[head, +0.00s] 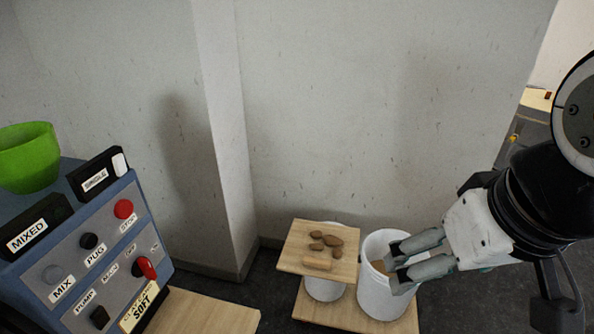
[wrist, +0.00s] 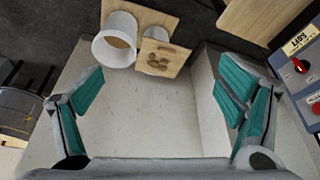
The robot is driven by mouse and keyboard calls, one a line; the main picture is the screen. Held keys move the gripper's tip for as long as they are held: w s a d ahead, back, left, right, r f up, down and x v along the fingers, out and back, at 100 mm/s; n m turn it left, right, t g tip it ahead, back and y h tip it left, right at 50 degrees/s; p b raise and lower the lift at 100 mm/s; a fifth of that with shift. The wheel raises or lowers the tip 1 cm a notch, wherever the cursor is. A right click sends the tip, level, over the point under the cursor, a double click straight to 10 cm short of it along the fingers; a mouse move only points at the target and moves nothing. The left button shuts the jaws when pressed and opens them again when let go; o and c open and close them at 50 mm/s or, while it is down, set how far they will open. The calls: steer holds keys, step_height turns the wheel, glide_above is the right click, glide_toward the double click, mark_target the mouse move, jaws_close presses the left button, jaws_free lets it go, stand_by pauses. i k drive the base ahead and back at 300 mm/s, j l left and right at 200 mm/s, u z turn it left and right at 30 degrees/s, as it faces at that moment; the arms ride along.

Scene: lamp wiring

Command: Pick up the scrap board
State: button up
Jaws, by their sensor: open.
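The scrap board (head: 296,241) is a square light-wood board lying on top of a white bucket in the head view. Several brown lumps (head: 326,241) and a pale wooden bar (head: 317,263) lie on it. In the wrist view the board (wrist: 170,72) shows at the upper middle, in the space between the spread fingers but well beyond them. My gripper (head: 392,264) is open and empty. In the head view it appears right of the board, overlapping the open bucket. In the wrist view my gripper (wrist: 165,95) has its teal finger pads wide apart.
An open white bucket (head: 378,298) with tan contents stands right of the board. The bucket under the board (head: 323,289) is mostly hidden. Both stand on a wooden base (head: 340,312). A blue control panel (head: 88,262) and green bowl (head: 27,158) are at left. A wall stands behind.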

mark_target(313, 249)
steer(key=i+l, duration=0.35)
steer(key=l, duration=0.15)
steer(key=i+l, duration=0.35)
steer(key=l, duration=0.15)
steer(key=i+l, duration=0.35)
steer(key=l, duration=0.2)
